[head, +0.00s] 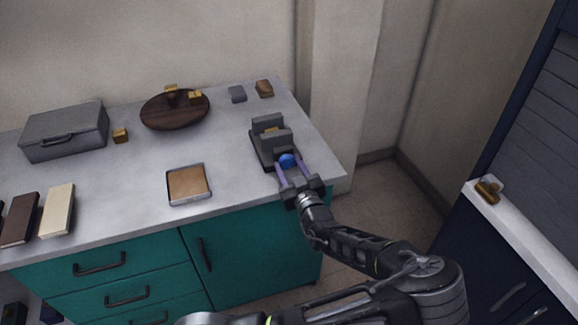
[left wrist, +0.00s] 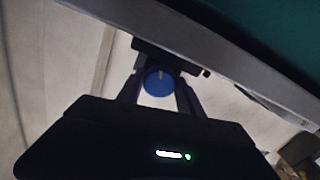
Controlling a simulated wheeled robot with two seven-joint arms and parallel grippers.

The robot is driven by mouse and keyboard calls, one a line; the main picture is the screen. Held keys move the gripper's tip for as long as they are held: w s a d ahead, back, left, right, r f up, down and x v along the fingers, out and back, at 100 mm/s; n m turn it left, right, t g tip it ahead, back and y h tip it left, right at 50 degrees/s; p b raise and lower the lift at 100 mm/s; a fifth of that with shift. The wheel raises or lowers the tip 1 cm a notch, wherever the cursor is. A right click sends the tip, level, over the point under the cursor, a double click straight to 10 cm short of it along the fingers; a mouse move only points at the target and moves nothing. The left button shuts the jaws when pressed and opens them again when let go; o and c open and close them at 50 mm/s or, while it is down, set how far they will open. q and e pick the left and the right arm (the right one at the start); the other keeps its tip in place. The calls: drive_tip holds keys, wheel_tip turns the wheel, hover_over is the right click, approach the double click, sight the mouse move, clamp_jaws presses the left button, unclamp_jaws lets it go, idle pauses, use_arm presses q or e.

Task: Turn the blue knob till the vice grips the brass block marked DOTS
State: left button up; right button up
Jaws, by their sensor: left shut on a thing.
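The dark grey vice (head: 263,150) stands near the right end of the grey worktop. A brass block (head: 271,130) shows between its jaws; its marking is too small to read, and I cannot tell whether both jaws touch it. The blue knob (head: 287,160) is on the vice's near side. My left gripper (head: 290,167) is shut on the knob, one finger on each side. The left wrist view also shows the blue knob (left wrist: 158,82) between the fingers, with a pale mark at its upper edge. My right gripper is not in view.
A round dark wooden board (head: 160,114) holds brass blocks, and another brass block (head: 120,135) lies beside the grey case (head: 65,131). A tan-topped tray (head: 187,184) lies at the front. Books (head: 57,210) lie at left.

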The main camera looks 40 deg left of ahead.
use_arm(q)
drive_tip(key=c, duration=0.6)
drive_tip(key=shift+m, duration=0.4)
drive_tip(key=m+b, duration=0.1)
drive_tip(key=m, duration=0.1)
drive_tip(key=shift+m, duration=0.3)
drive_tip(key=m, duration=0.3)
drive_tip(key=shift+m+b, duration=0.3)
drive_tip(key=shift+m, duration=0.1)
drive_tip(key=m, duration=0.4)
drive_tip(key=shift+r+m, duration=0.1)
drive_tip(key=shift+m, duration=0.3)
drive_tip(key=o, duration=1.4)
drive_tip(key=shift+c, duration=0.2)
